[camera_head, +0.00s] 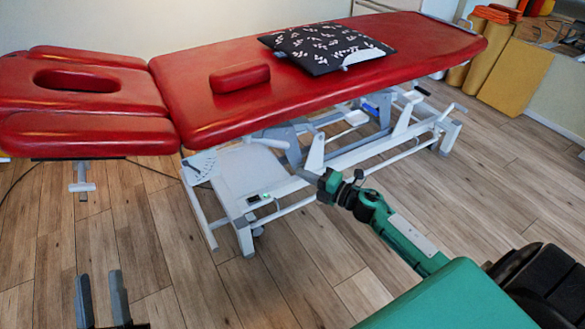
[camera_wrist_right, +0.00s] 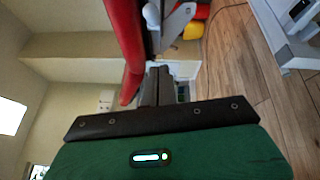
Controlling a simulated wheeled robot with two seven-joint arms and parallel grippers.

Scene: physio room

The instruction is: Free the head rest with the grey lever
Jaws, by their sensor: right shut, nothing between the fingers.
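The red head rest (camera_head: 88,132) with its oval face hole is at the left end of the red treatment table and looks about level with it. A light grey lever-like bar (camera_head: 268,141) shows under the table's edge; I cannot tell for sure that it is the grey lever. My right gripper (camera_head: 314,178) is beside the table's frame, below the red top. In the right wrist view its fingers (camera_wrist_right: 156,82) are together and empty, near a light grey part (camera_wrist_right: 176,26) beside the red padding. My left gripper (camera_head: 101,300) is open over the floor at lower left.
A black patterned cushion (camera_head: 325,46) and a small red pad (camera_head: 239,78) lie on the table top (camera_head: 195,95). The white frame (camera_head: 240,180) stands on the wooden floor. Yellow rolls (camera_head: 485,60) stand at the back right. The front floor is clear.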

